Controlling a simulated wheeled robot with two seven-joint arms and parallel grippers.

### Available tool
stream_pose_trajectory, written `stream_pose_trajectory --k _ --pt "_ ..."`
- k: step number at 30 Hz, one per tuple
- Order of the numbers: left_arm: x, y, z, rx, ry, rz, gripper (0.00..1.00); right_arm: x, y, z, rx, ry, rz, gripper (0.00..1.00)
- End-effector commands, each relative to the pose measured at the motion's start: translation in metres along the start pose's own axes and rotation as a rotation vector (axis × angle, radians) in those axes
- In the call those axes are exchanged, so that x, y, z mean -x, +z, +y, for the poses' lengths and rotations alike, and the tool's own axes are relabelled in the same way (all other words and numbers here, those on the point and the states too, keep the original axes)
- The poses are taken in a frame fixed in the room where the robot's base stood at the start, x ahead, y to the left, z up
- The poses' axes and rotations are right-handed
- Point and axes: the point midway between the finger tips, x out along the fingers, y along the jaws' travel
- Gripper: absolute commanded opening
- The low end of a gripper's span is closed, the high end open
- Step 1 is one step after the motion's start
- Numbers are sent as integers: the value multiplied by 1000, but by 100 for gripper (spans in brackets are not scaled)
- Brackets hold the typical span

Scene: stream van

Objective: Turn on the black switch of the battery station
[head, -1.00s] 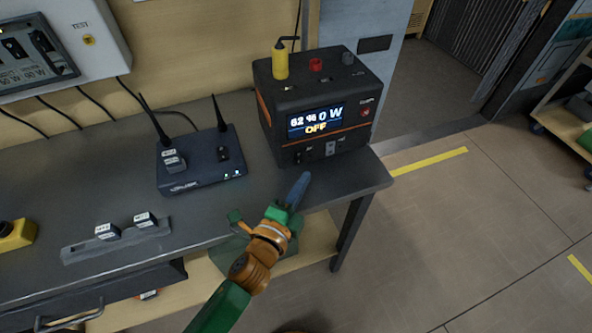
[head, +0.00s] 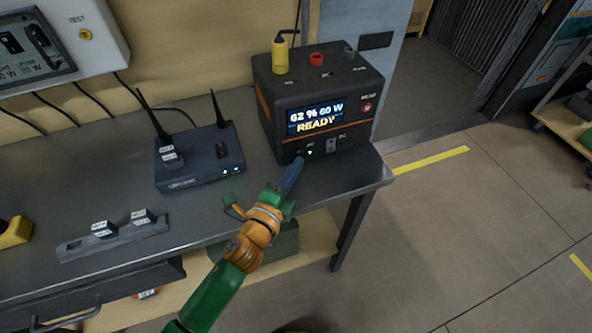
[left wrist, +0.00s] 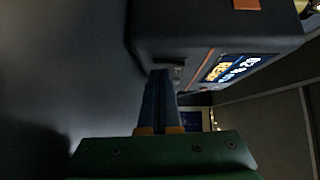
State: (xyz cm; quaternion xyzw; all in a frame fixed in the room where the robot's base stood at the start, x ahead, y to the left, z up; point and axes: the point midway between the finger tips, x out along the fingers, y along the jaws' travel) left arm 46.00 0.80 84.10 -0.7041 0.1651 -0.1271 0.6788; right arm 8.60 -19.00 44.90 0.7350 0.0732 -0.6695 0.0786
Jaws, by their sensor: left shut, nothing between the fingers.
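The battery station (head: 315,100) is a black box with orange trim at the right end of the workbench. Its display (head: 315,118) reads 62 %, 60 W and READY, and a small green light (head: 309,152) glows on the lower front panel. My left gripper (head: 297,163) is shut and empty, its blue fingertips at the lower front of the station, by the switch area. The left wrist view shows the fingers (left wrist: 161,75) against or very close to the station's front (left wrist: 180,55); they hide the switch itself. My right gripper is not in view.
A black router (head: 199,165) with two antennas stands left of the station. A grey rack with labelled blocks (head: 115,238) lies on the workbench (head: 60,190) further left. A yellow plug stands on the station. Open floor lies to the right.

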Motion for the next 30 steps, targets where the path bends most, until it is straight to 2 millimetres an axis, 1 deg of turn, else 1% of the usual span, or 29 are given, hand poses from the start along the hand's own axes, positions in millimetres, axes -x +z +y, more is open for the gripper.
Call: stream_pose_trajectory --k 2,4,9,12,15,18,30 --pt "4 0 0 0 1 -1 0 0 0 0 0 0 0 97" --pt "14 0 0 1 1 -1 0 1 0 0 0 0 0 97" --pt "47 0 1 0 1 0 0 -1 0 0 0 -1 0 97" --pt "61 0 2 0 0 -1 0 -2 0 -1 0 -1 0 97" --pt "69 0 1 -1 0 -1 0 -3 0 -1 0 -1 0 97" --pt "72 0 0 -1 -1 0 0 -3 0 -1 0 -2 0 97" --pt "72 0 0 -1 -1 0 0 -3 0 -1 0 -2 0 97"
